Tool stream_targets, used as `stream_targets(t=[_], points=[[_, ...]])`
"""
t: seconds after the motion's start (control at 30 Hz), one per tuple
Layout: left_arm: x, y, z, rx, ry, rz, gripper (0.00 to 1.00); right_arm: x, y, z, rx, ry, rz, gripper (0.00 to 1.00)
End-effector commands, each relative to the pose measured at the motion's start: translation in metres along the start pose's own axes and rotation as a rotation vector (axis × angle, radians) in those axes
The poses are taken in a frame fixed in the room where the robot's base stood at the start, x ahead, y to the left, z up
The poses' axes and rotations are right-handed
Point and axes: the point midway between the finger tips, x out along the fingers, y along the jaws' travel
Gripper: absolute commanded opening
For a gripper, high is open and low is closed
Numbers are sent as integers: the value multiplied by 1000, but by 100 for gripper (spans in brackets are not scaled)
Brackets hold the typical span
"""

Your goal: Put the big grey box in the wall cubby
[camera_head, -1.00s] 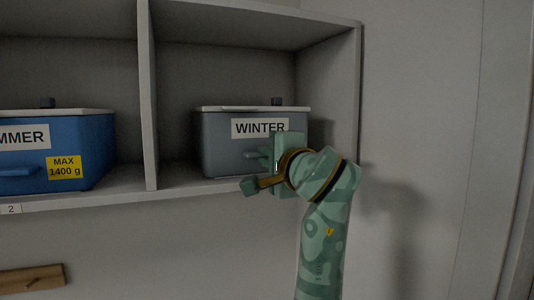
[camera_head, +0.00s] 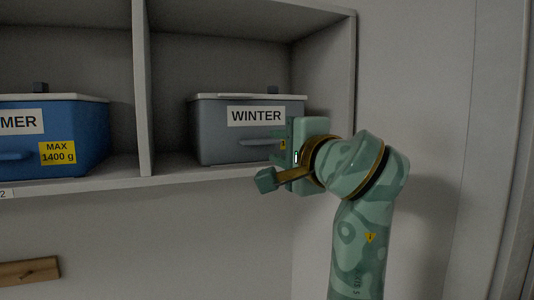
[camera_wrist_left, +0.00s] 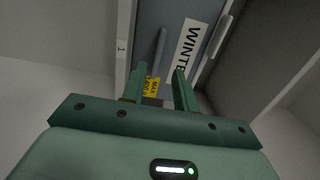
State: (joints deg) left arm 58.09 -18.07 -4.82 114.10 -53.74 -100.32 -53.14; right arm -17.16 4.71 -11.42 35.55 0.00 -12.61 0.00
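The big grey box (camera_head: 222,133), with a white lid and a WINTER label (camera_head: 256,116), stands upright on the floor of the right-hand wall cubby (camera_head: 172,172). My left gripper (camera_head: 282,146) is in front of the box's right side, and hides part of its front. In the left wrist view the two fingers (camera_wrist_left: 160,92) are apart with nothing gripped. The box's handle bar (camera_wrist_left: 160,50) lies beyond the fingertips, and a yellow label (camera_wrist_left: 152,86) shows between the fingers. My right gripper is not in view.
A blue box (camera_head: 75,130) fills the cubby to the left, past a grey divider (camera_head: 142,90). The cubby's right side wall (camera_head: 342,85) is close to my left arm. A wooden strip (camera_head: 28,271) is on the wall below. The wall at right is bare.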

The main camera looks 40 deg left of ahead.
Motion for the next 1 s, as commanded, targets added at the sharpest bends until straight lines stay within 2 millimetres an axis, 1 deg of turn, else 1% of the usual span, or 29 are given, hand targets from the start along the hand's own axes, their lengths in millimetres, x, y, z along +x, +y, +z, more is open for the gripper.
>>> stream_targets(t=[0.03, 0.1, 0.2, 0.3, 0.43, 1.0], points=[[-12, 4, -1, -2, 4, 2, 30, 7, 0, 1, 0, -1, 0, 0], [-25, 3, -1, -2, 4, 1, 30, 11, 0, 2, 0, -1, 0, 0], [-40, 2, 0, 0, 2, 0, 30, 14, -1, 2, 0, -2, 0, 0], [-48, 1, 0, 0, 0, 0, 30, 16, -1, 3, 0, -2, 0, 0], [-51, 0, 0, -1, -1, 0, 30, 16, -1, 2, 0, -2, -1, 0], [-50, 0, 0, -1, 0, 0, 30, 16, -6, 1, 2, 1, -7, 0]])
